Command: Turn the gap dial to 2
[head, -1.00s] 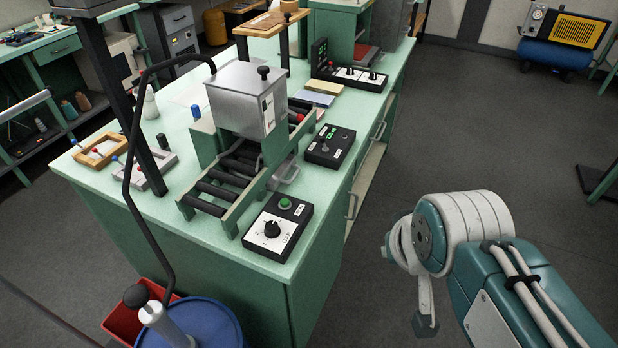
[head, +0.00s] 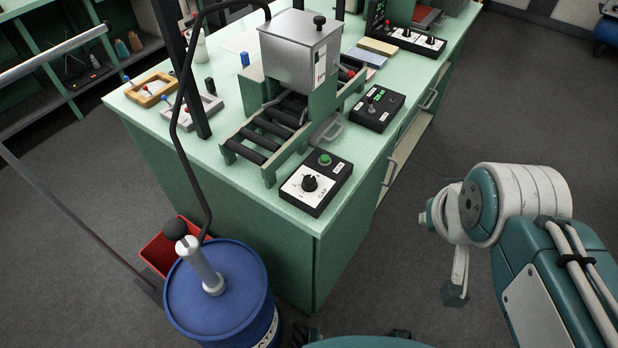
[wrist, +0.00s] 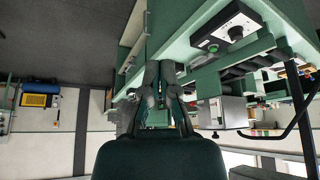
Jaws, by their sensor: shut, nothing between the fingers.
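The gap dial is a black knob (head: 309,183) on a white plate marked GAP, on a black control box (head: 333,192) at the bench's near corner. Its small digits are too blurred to read the setting. A green button (head: 324,159) sits behind the knob on the same box. In the wrist view, which is upside down, the knob (wrist: 236,32) shows at upper right. My gripper (wrist: 164,68) is shut and empty there, apart from the dial and left of it in that picture. In the head view my arm is right of the bench, over the floor.
The green bench (head: 260,212) carries a roller frame with a metal housing (head: 298,50) behind the dial box. Another switch box (head: 377,108) stands further back. A blue drum (head: 215,312) and a red bin (head: 160,255) stand before the bench. Floor between bench and arm is clear.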

